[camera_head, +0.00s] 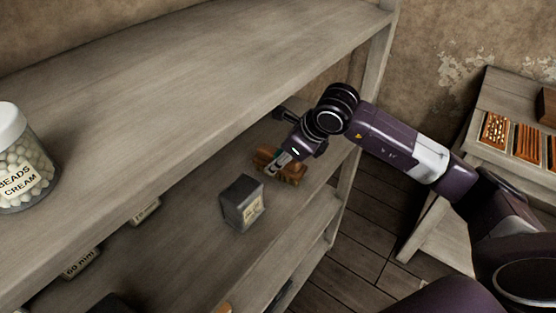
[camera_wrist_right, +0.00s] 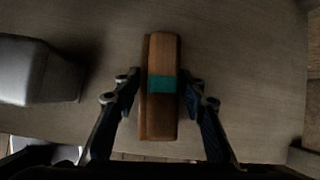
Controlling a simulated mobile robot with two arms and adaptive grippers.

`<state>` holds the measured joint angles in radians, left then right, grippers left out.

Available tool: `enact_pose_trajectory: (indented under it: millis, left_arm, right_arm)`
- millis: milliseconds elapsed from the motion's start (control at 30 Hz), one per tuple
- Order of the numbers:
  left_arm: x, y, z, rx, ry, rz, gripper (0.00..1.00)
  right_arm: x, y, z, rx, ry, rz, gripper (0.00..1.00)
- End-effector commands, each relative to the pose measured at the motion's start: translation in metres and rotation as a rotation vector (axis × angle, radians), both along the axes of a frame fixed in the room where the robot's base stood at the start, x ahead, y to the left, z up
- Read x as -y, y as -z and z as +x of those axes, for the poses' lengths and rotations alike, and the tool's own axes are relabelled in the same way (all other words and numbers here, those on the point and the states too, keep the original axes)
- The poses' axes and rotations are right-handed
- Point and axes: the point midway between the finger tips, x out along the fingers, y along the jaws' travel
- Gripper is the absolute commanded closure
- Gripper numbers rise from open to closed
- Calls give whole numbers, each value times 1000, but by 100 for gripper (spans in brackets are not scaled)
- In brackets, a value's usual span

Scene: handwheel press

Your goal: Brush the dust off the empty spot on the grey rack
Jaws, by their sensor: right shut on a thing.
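The grey rack (camera_head: 215,60) fills the left and middle of the head view, with several wooden shelves. My right gripper (camera_head: 279,162) reaches in over the shelf below the top one. It is shut on a brown wooden brush (camera_head: 292,174), which also shows in the right wrist view (camera_wrist_right: 161,120) with a teal band between the fingers (camera_wrist_right: 160,86). The brush is at or just above the shelf board (camera_head: 185,235); I cannot tell whether it touches. Its bristles are hidden, and I cannot make out any dust. My left gripper is not in view.
A dark grey tin (camera_head: 241,203) stands on the same shelf, left of the brush; it also shows in the wrist view (camera_wrist_right: 22,70). A bead jar (camera_head: 22,160) stands on the top shelf. A side table (camera_head: 480,148) with trays is at the right.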

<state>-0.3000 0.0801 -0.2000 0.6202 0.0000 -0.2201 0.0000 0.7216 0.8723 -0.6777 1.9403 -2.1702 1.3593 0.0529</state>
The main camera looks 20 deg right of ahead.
Motion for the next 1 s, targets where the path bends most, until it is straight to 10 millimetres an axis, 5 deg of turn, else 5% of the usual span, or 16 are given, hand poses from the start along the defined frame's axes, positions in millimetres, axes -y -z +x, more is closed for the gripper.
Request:
enact_pose_trajectory:
  millis: [1000]
  left_arm:
    - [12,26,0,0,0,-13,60]
  right_arm:
    - [60,4,35,1,3,0,81]
